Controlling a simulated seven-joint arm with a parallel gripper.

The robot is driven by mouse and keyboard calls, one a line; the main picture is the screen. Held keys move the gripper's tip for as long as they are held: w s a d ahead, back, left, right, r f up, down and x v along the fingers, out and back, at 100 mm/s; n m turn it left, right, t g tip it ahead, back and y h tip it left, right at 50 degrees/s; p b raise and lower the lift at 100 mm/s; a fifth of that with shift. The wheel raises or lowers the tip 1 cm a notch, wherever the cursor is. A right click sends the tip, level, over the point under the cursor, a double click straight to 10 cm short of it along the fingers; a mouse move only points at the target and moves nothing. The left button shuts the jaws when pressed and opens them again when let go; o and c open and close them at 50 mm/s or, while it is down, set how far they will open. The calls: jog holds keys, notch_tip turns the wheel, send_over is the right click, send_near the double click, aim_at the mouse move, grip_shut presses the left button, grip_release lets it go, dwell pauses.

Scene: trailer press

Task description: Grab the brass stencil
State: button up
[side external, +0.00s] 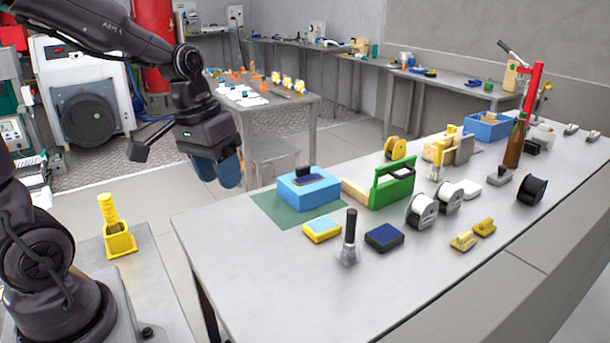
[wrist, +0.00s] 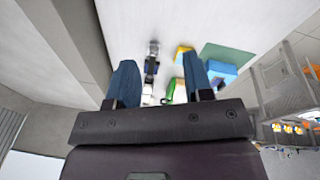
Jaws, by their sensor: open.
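My gripper (side external: 218,175) is open and empty, with blue fingers, in the air left of the workbench in the side view. In the wrist view its two fingers (wrist: 159,62) are spread, with the bench and its items beyond them. I cannot pick out the brass stencil with certainty. A blue box (side external: 309,188) with a dark-topped piece on it sits on a green mat (side external: 272,212) near the bench's left edge. Two small yellow pieces (side external: 463,241) lie at the bench's front right; their detail is too small to tell.
On the bench (side external: 290,290) stand a black-handled tool (side external: 349,232), a yellow-blue block (side external: 322,230), a dark blue pad (side external: 384,237), a green-framed piece (side external: 392,183), white-black spools (side external: 421,209) and a brown bottle (side external: 514,145). The bench's front left is clear.

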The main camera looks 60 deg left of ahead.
jog(key=w+a+f+t+h, duration=0.2)
jog(key=w+a+f+h, duration=0.2)
jog(key=w+a+f, duration=0.5)
jog(key=m+t+y, duration=0.4)
jog(key=t+y, duration=0.1)
jog(key=t, duration=0.5)
send_near(300, 168)
jog(key=shift+x, duration=3.6)
jog(key=shift+w+a+f+g, duration=0.15)
jog(key=shift+a+g, duration=0.05)
jog(key=shift+g, duration=0.1)
jog(key=shift+w+d+f, duration=0.1)
jog(key=shift+w+f, duration=0.05)
jog(key=shift+w, duration=0.5)
